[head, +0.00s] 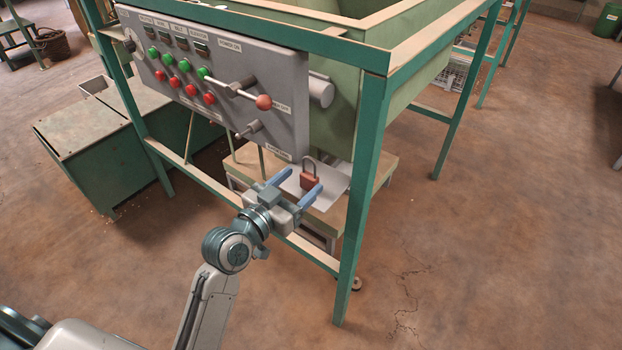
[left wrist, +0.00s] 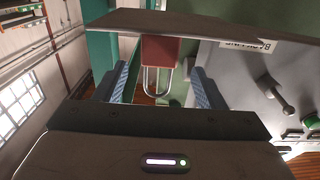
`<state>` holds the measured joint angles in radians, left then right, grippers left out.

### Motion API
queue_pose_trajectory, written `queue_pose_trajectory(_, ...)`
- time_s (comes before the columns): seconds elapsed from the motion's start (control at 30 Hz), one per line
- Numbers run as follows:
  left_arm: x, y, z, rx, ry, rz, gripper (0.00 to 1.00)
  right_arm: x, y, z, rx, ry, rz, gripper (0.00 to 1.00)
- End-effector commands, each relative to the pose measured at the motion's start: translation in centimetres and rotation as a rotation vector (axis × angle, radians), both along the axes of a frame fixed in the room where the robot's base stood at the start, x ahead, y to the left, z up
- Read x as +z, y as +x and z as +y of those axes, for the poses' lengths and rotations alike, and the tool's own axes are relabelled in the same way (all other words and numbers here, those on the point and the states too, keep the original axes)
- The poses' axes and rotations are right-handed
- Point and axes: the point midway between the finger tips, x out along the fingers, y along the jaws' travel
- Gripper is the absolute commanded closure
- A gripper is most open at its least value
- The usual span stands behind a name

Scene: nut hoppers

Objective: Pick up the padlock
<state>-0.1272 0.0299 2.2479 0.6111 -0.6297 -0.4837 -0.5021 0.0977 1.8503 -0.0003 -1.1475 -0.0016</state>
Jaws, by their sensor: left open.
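The padlock (head: 310,180) has a red body and a silver shackle. It stands upright on a pale flat plate (head: 330,190) below the control panel. My left gripper (head: 297,185) is open, its two blue fingers pointing toward the padlock. In the left wrist view the scene appears upside down; the padlock (left wrist: 160,50) shows between the fingers of the left gripper (left wrist: 160,75), with its shackle hanging down in the picture. I see no finger touching it. The plate (left wrist: 225,22) crosses the top of that view. My right gripper is not in view.
The grey control panel (head: 210,75) with buttons, a red-knobbed lever (head: 263,102) and pegs is above and left of the gripper. A green frame post (head: 358,200) stands just right of the plate. The brown floor (head: 480,250) on the right is clear.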

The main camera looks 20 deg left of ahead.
Motion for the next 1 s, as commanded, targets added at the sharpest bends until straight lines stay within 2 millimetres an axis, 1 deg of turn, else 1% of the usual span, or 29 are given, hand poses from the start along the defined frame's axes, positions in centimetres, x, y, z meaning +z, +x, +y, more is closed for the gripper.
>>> queue_pose_trajectory(0.17,0.0,1.4,-0.6,0.0,-0.003,0.001,0.36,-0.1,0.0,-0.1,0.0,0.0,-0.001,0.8)
queue_pose_trajectory(0.3,-0.1,3.4,-1.5,0.0,-0.004,0.001,0.36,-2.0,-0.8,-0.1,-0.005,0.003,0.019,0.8)
queue_pose_trajectory(0.4,-0.2,4.6,-1.9,0.0,-0.002,0.001,0.36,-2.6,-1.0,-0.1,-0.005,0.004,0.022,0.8)
queue_pose_trajectory(0.5,-0.3,5.2,-2.1,0.0,-0.001,0.001,0.36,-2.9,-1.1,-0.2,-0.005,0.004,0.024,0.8)
queue_pose_trajectory(0.7,-0.4,5.2,-2.1,0.001,0.0,0.001,0.36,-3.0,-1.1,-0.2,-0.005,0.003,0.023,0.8)
queue_pose_trajectory(0.73,-0.4,5.2,-2.1,0.001,0.0,0.001,0.38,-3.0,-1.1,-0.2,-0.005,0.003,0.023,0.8)
queue_pose_trajectory(0.87,-0.4,5.2,-2.1,0.001,0.0,0.001,0.64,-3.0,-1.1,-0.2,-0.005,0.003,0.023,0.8)
queue_pose_trajectory(0.9,-0.4,5.2,-2.1,0.001,0.0,0.001,0.72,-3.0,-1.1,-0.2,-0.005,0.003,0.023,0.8)
queue_pose_trajectory(0.97,-0.4,5.2,-2.1,0.001,0.0,0.001,0.83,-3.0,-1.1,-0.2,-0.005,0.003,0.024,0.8)
queue_pose_trajectory(1.0,-0.4,5.2,-2.1,0.001,0.0,0.001,0.87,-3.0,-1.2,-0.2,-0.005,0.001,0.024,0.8)
